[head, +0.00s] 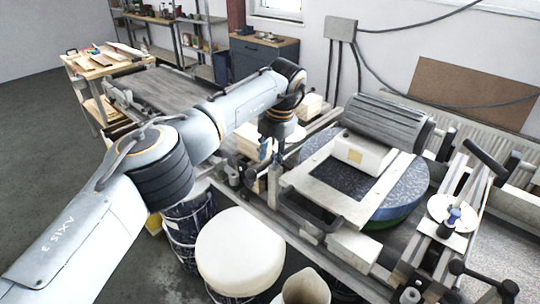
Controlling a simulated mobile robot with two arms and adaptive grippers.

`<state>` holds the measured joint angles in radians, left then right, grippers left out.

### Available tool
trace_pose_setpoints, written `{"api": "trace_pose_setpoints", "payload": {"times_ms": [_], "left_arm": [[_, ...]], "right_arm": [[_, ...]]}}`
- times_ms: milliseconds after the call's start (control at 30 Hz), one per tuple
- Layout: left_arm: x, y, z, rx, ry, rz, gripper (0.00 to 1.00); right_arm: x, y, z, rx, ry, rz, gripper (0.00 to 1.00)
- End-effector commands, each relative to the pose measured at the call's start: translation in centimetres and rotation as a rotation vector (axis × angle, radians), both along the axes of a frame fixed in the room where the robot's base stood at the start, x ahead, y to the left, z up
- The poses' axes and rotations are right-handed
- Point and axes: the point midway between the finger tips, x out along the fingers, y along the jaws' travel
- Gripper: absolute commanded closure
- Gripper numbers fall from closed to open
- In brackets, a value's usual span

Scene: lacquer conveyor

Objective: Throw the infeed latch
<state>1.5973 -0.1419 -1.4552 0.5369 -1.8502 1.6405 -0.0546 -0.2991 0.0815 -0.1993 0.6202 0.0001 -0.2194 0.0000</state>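My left arm reaches in from the lower left, and its gripper (271,158) points down at the left edge of the machine. It is small and dark here, and I cannot tell whether its fingers are open or touching anything. A pale upright post (274,186) stands right below it at the machine's near left side. I cannot make out for sure which part is the infeed latch; the gripper and wrist may hide some of it. My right gripper is not in view.
A grey ribbed roller (390,122) and a white frame with a dark plate (341,180) take up the machine's middle. A blue-topped knob (454,215) and black-knobbed levers stand at the right. A cream-lidded drum (240,252) and a pale bucket (306,287) stand in front.

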Motion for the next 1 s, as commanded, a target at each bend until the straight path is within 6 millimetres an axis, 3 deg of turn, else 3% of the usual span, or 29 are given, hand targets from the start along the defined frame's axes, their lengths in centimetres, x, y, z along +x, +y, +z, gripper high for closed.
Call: {"api": "trace_pose_setpoints", "payload": {"times_ms": [167, 600, 800, 1000], "left_arm": [[-0.1, -0.2, 1.4, -0.001, -0.002, 0.000, 0.66], [-1.2, -1.6, 9.9, 0.000, -0.003, 0.002, 0.66], [-1.5, -1.8, 11.5, 0.001, -0.001, 0.001, 0.66], [-1.5, -1.8, 11.8, 0.000, 0.000, -0.001, 0.66]], "right_arm": [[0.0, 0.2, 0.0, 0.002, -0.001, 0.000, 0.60], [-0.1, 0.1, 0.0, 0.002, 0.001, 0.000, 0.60], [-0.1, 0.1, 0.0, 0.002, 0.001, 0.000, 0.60], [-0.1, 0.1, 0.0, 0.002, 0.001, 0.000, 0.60]]}}
